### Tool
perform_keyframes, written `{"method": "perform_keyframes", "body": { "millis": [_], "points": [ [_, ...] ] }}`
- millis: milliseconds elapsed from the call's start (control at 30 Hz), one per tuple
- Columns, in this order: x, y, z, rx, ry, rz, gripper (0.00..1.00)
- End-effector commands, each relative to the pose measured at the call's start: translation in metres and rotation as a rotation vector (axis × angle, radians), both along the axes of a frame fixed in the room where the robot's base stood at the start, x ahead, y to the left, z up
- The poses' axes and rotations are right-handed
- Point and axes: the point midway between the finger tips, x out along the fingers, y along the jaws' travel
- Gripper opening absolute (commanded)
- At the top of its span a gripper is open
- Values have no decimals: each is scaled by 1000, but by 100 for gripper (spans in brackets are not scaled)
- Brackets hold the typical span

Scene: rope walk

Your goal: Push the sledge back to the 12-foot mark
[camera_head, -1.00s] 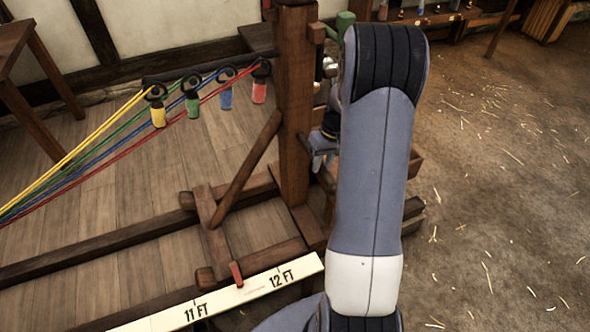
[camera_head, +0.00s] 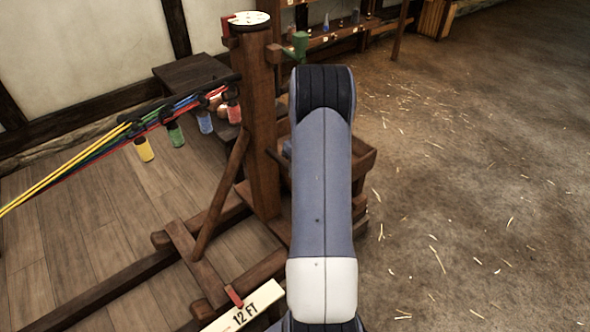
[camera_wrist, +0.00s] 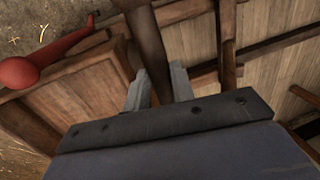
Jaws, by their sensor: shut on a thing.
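The wooden sledge, with its upright post (camera_head: 262,130), slanted brace and cross-feet, sits on two rails (camera_head: 100,300). Its red pointer (camera_head: 234,296) stands at the pale scale (camera_head: 268,292), by the 12 FT label and slightly to its left; the exact tick is hard to read. In the wrist view my gripper (camera_wrist: 160,86) is shut on a dark wooden bar (camera_wrist: 148,35) of the sledge, one finger on each side. In the head view my arm hides the gripper and the bar.
Yellow, green, blue and red strands run left from hooks with coloured bobbins (camera_head: 176,135). A white dial (camera_head: 249,18) tops the post. A red knob (camera_wrist: 18,73) shows in the wrist view. A dark wooden stand (camera_head: 195,75) is behind. The straw-strewn floor (camera_head: 470,200) at right is clear.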

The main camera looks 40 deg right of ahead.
Motion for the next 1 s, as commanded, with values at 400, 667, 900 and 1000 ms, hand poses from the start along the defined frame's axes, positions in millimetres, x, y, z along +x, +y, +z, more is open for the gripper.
{"method": "perform_keyframes", "body": {
  "millis": [400, 667, 900, 1000],
  "points": [
    [1, -5, 2, -13, -7, -2, 44],
    [1, -4, 5, -10, -6, -1, 44],
    [1, -12, 44, -13, -9, -2, 44],
    [1, -17, 65, -13, -9, -3, 44]
  ]
}}
